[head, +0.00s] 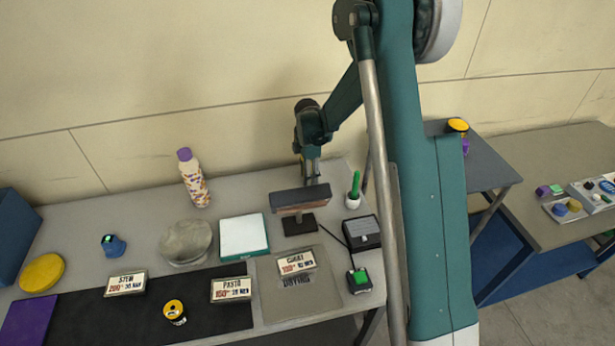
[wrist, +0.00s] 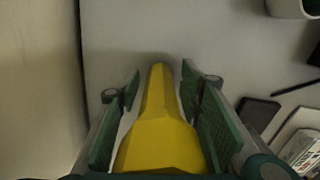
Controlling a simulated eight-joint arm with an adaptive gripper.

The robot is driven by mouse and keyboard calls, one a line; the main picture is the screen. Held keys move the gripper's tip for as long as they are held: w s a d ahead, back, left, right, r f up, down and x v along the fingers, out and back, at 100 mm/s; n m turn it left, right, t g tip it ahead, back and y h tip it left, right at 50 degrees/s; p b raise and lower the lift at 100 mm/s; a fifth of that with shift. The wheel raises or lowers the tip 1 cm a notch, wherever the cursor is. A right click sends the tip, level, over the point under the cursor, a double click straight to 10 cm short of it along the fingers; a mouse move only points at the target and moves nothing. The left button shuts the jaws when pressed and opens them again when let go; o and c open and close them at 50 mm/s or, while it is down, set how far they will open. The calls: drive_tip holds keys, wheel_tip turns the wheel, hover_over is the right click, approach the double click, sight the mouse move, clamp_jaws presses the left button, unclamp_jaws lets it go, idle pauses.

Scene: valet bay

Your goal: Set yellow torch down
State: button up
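The yellow torch (wrist: 158,125) fills the middle of the wrist view, narrow end pointing away, between the green finger pads of my gripper (wrist: 168,108). The pads sit close along both sides and my gripper appears shut on it. Grey tabletop (wrist: 200,40) shows beyond the torch; I cannot tell whether the torch touches it. In the head view my gripper (head: 311,178) is low over the back of the grey table (head: 150,222), near the wall. Its fingertips and the torch are hidden there behind a brown-and-dark bar on a stand (head: 301,198).
A cactus in a white pot (head: 353,202) and a dark box (head: 362,232) stand right of the gripper. A white-topped green box (head: 243,236) and a glass bowl (head: 186,242) are left. A patterned bottle (head: 193,180) stands farther left; table between it and the gripper is clear.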

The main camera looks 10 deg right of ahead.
drive_tip(key=shift+r, duration=0.2)
drive_tip(key=shift+r, duration=5.95)
